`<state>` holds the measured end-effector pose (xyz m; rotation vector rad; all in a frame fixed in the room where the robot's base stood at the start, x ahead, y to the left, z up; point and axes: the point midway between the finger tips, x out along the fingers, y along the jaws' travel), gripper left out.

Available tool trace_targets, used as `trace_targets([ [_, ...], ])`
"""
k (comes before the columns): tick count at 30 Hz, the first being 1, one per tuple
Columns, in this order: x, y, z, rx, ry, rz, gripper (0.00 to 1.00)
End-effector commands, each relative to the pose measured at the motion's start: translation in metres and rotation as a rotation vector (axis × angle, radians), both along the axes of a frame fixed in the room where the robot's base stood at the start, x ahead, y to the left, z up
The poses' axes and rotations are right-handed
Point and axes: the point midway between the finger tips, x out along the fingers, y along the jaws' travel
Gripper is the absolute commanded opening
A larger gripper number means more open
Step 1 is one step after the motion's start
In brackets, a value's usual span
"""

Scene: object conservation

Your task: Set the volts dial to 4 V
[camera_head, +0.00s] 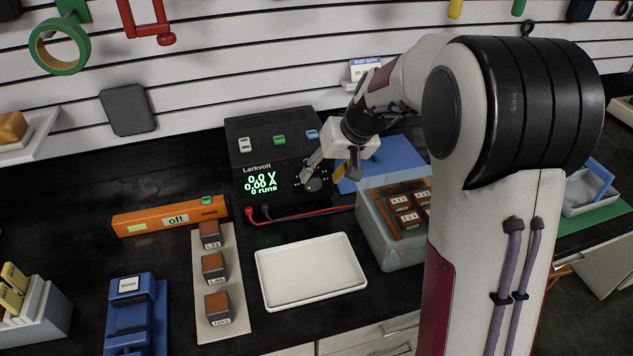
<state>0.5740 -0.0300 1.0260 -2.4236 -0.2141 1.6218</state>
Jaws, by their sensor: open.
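The black Larkvolt power supply (270,152) stands at the back of the bench. Its green display (261,183) reads 0.0 V, 0.00 A and 0 runs. A round dial (313,185) shows on its front face, right of the display. My gripper (322,178) is at the right half of that face, with its fingers open around or just in front of the dial. I cannot tell whether a finger touches it. The gripper and wrist hide much of the panel there, including any dial markings.
A white tray (311,299) lies in front of the supply. Red and black leads (305,211) run right from it. A clear bin (390,253) with labelled blocks and a blue lid is close right. An orange bar marked "off" (170,216) and a strip of blocks (235,325) are left.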

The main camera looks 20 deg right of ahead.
Motion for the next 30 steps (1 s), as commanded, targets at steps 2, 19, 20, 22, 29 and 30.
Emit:
trace_targets([
  [2, 0.004, 0.003, -0.009, 0.001, 0.001, 0.000, 0.46],
  [19, 0.018, 0.011, -0.042, 0.000, -0.001, 0.000, 0.46],
  [20, 0.018, 0.011, -0.042, 0.000, -0.001, 0.000, 0.46],
  [22, 0.018, 0.011, -0.042, 0.000, -0.001, 0.000, 0.46],
  [29, 0.018, 0.011, -0.041, 0.000, -0.001, 0.000, 0.18],
  [30, 0.018, 0.011, -0.041, 0.000, -0.001, 0.000, 0.08],
])
